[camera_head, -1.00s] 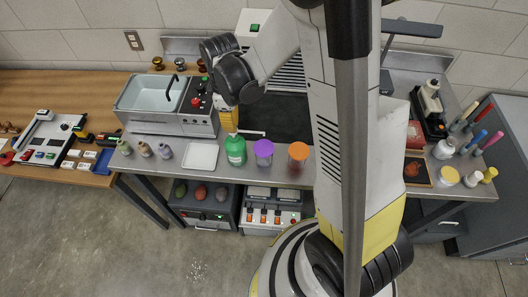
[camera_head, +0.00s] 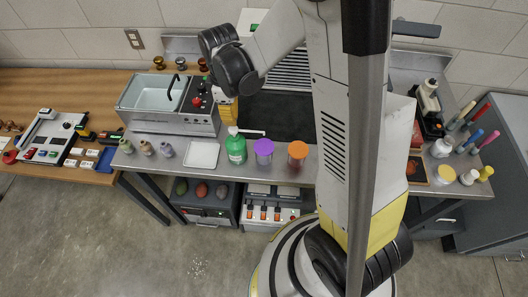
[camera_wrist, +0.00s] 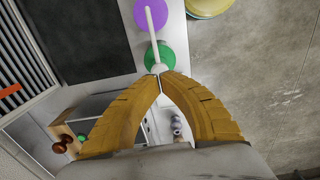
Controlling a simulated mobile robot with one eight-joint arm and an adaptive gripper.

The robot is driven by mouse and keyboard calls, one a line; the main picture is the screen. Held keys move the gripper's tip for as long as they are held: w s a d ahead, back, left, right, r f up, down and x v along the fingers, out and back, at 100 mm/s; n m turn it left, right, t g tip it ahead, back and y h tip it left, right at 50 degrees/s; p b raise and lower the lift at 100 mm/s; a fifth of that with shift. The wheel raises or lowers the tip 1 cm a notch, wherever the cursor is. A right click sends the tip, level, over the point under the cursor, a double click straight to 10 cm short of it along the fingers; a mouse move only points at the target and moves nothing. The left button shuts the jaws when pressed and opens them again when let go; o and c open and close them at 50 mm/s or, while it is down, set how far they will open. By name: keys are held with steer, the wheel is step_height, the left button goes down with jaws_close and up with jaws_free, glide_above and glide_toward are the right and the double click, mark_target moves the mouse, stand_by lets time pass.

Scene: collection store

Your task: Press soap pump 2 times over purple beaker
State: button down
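The green soap bottle (camera_head: 236,150) stands upright near the front edge of the steel bench, with a white pump head (camera_head: 233,130). Its long white nozzle points right, its end over the purple beaker (camera_head: 263,148). My gripper (camera_head: 230,123) has yellow fingers pointing down just above the pump head. In the wrist view the fingertips (camera_wrist: 160,74) meet with nothing visible between them, beside the white pump head (camera_wrist: 160,68). The green bottle (camera_wrist: 158,52) shows below it, and the nozzle reaches to the purple beaker (camera_wrist: 148,14). Whether the tips touch the pump is unclear.
An orange beaker (camera_head: 297,153) stands right of the purple one. A white tray (camera_head: 202,154) and several small bottles (camera_head: 145,147) stand left of the soap. A sink unit (camera_head: 166,101) is behind them at left. A dark panel (camera_head: 275,116) lies behind the beakers.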

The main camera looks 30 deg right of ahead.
mark_target(233, 128)
steer(key=shift+f, duration=0.1)
steer(key=shift+f+b, duration=2.3)
steer(key=shift+f, duration=0.05)
steer(key=shift+r, duration=0.2)
steer(key=shift+r+p, duration=1.7)
steer(key=shift+r, duration=0.6)
step_height(233, 128, up, 6)
steer(key=p, duration=0.4)
steer(key=shift+f, duration=0.1)
